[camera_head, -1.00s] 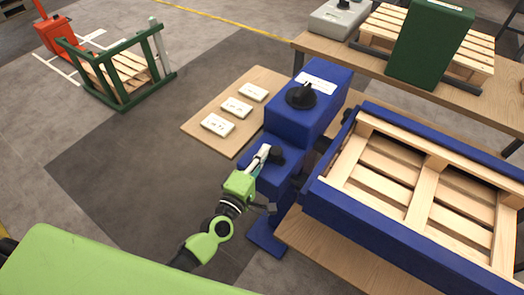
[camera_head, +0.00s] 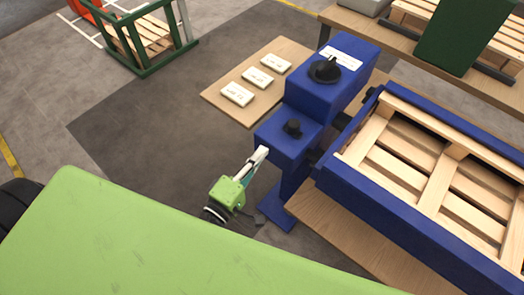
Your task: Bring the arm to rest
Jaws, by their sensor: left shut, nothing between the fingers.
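My left gripper (camera_head: 261,154) is shut with nothing between its fingers. Most of my left arm is hidden behind my green body panel. My right gripper is not in view.
A larger black knob (camera_head: 324,69) tops the blue machine. A blue frame (camera_head: 370,205) with a wooden pallet (camera_head: 423,187) adjoins it at right. A board (camera_head: 216,97) holds three white labelled blocks. A green frame (camera_head: 145,68) stands far left. Dark floor between is clear.

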